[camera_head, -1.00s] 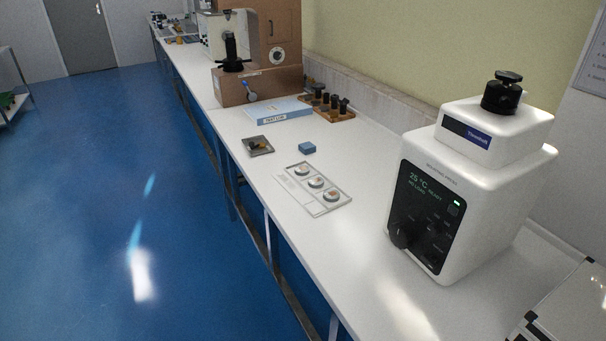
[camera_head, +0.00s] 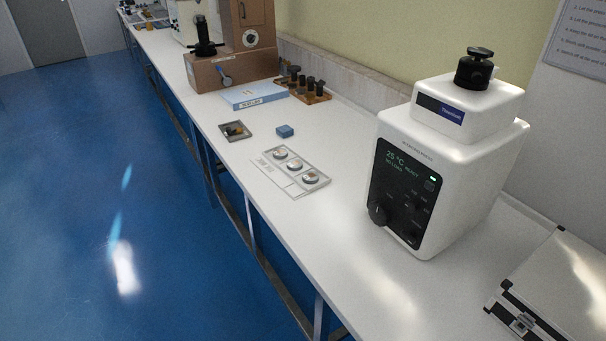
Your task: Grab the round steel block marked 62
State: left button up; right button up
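A flat light tray (camera_head: 296,190) lies on the white bench, with three round steel blocks in a row. The far block (camera_head: 280,153), the middle block (camera_head: 295,165) and the near block (camera_head: 310,178) each sit in their own place. Their markings are too small to read, so I cannot tell which one is marked 62. Neither of my grippers shows in the head view.
A white press machine (camera_head: 440,165) stands right of the tray. A small blue block (camera_head: 285,131), a dark tray (camera_head: 236,131), a blue book (camera_head: 254,95) and a wooden rack (camera_head: 316,97) lie beyond. A silver case (camera_head: 560,285) is at the near right. Bench front is clear.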

aim_at(279, 153)
jog(key=i+j+z, duration=0.1)
jog(key=z, duration=0.25)
jog(key=j+z, duration=0.2)
jog(key=z, duration=0.15)
jog(key=i+j+z, duration=0.1)
jog(key=z, duration=0.2)
jog(key=i+j+z, duration=0.2)
jog(key=j, duration=0.65)
jog(key=j+z, duration=0.15)
jog(key=j, duration=0.75)
